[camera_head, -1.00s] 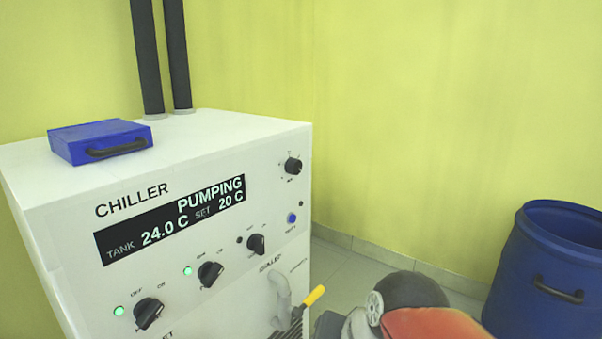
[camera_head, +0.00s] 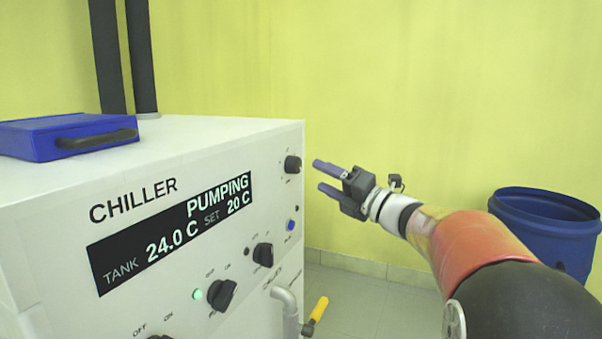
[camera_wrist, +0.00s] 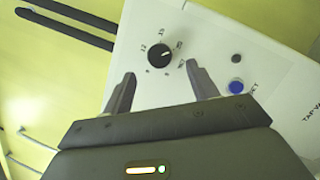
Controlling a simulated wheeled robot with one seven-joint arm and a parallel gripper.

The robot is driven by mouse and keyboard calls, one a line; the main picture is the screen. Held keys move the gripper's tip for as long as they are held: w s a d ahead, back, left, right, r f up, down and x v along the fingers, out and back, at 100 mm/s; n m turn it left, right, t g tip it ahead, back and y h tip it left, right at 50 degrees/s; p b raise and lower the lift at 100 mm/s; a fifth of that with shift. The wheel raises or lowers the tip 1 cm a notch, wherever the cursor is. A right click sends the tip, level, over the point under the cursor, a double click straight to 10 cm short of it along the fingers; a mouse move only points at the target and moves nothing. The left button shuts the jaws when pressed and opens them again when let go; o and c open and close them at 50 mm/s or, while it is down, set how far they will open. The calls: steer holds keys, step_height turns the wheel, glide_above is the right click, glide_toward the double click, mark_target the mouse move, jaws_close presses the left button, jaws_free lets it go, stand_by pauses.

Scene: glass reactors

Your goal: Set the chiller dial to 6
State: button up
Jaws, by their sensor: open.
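The white chiller (camera_head: 60,200) fills the left of the head view. Its display reads PUMPING, TANK 24.0 C, SET 20 C. A black round dial (camera_head: 292,165) with small marks around it sits at the panel's upper right. In the wrist view the dial (camera_wrist: 160,54) lies ahead of the fingertips, with numbers around it, some too small to read. My gripper (camera_head: 318,175) is open and empty, to the right of the dial in the head view. In the wrist view my gripper (camera_wrist: 161,82) has its fingers apart, with the dial just beyond the gap between them.
Other black knobs (camera_head: 221,295) and a blue button (camera_head: 291,225) are on the panel. A blue case (camera_head: 40,137) lies on top. A blue barrel (camera_head: 540,230) stands at right.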

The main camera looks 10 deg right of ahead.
mark_target(299, 167)
steer(key=x, duration=0.6)
steer(key=shift+w+a, duration=0.2)
steer(key=shift+a, duration=0.05)
steer(key=c, duration=1)
steer(key=shift+n+b, duration=0.3)
